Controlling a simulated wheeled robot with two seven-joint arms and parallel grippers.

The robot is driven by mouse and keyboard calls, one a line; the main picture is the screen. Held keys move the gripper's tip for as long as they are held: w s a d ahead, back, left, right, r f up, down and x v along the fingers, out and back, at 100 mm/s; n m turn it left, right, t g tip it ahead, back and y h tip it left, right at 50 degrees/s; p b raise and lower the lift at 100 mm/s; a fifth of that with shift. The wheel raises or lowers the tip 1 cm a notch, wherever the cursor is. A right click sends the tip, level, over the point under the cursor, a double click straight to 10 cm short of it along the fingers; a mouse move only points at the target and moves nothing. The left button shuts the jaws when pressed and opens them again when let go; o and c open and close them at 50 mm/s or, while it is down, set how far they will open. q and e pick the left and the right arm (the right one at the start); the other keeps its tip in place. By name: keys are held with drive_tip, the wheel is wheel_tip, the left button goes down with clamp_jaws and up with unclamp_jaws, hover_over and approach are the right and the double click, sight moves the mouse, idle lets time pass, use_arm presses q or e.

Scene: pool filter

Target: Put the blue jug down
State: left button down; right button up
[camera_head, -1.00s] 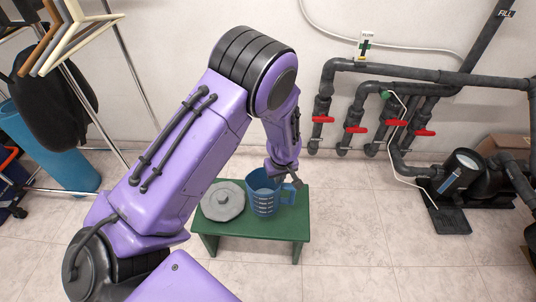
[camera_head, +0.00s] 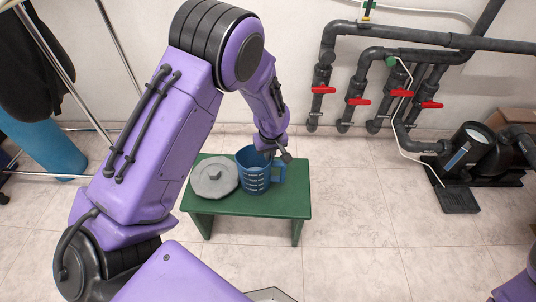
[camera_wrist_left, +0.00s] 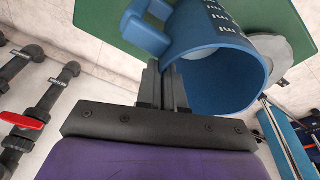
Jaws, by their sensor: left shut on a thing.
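The blue jug (camera_head: 254,180) is upright over the right-middle part of the green bench (camera_head: 218,203), with its handle to the right. It looks as if it stands on the bench top, but its underside is hidden, so I cannot tell for sure. My left gripper (camera_head: 273,152) reaches down from above and is shut on the jug's rim beside the handle. In the left wrist view the fingers (camera_wrist_left: 163,85) are at the rim of the jug (camera_wrist_left: 226,75). My right gripper is out of view.
A round grey lid (camera_head: 213,178) lies on the bench just left of the jug. Grey pipes with red valve handles (camera_head: 359,101) run along the wall, with a black pump (camera_head: 468,150) at the right. The floor right of the bench is clear.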

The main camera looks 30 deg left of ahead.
use_arm(q)
drive_tip(key=shift+f, duration=0.1)
drive_tip(key=c, duration=1.3)
unclamp_jaws()
drive_tip(key=shift+o, duration=0.2)
wheel_tip(320, 180, up, 12)
drive_tip(key=s+d+p, duration=0.1)
drive_tip(key=p, duration=0.3)
drive_tip(key=shift+s+d, duration=0.25)
drive_tip(key=shift+s, duration=0.1)
